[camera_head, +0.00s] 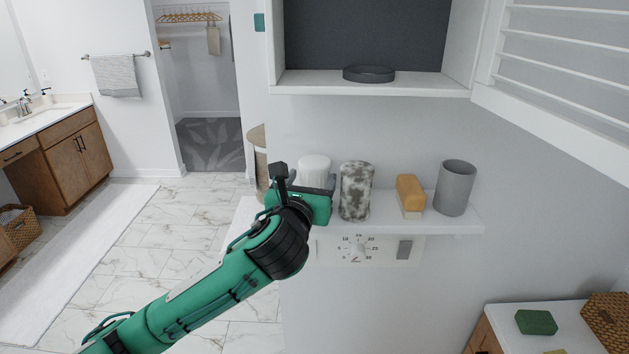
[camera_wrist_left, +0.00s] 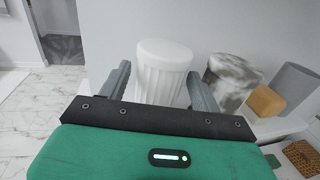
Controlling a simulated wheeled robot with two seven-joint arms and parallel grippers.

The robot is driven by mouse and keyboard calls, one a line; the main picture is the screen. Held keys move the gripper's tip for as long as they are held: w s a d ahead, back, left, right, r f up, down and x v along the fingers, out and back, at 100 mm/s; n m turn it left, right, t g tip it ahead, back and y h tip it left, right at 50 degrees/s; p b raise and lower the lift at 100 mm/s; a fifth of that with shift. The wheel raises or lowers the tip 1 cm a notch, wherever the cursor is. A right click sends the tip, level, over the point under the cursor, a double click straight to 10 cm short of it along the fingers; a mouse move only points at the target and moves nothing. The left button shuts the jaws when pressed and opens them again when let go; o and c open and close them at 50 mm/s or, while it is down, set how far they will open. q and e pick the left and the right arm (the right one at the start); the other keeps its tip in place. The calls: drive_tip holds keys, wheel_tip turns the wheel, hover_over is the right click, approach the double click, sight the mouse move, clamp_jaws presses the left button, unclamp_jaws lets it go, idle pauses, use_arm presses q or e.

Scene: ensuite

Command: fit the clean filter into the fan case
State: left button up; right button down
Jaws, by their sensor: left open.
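A white pleated cylinder, which looks like the clean filter (camera_head: 314,167), stands upright on a white wall shelf (camera_head: 440,224). It also shows in the left wrist view (camera_wrist_left: 164,66), between the two fingers. My left gripper (camera_head: 304,180) is open in front of it. I cannot tell whether the fingers touch it. The gripper hides its lower part in the head view. An open white case with a dark back, apparently the fan case (camera_head: 365,35), is on the wall above. A dark round ring (camera_head: 369,74) sits on its floor. My right gripper is not in view.
On the shelf, right of the white filter, stand a grey mottled cylinder (camera_head: 356,190), a tan brush or block (camera_head: 410,194) and a grey cup (camera_head: 455,188). A dial panel (camera_head: 362,249) is below. White slats (camera_head: 570,75) flank the case on the right.

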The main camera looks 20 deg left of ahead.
use_arm(q)
drive_tip(key=w+p, duration=0.2)
drive_tip(key=w, duration=0.2)
drive_tip(key=shift+w+f, duration=0.1)
drive_tip(key=shift+w, duration=0.3)
drive_tip(key=c, duration=0.6)
drive_tip(key=shift+c, duration=0.2)
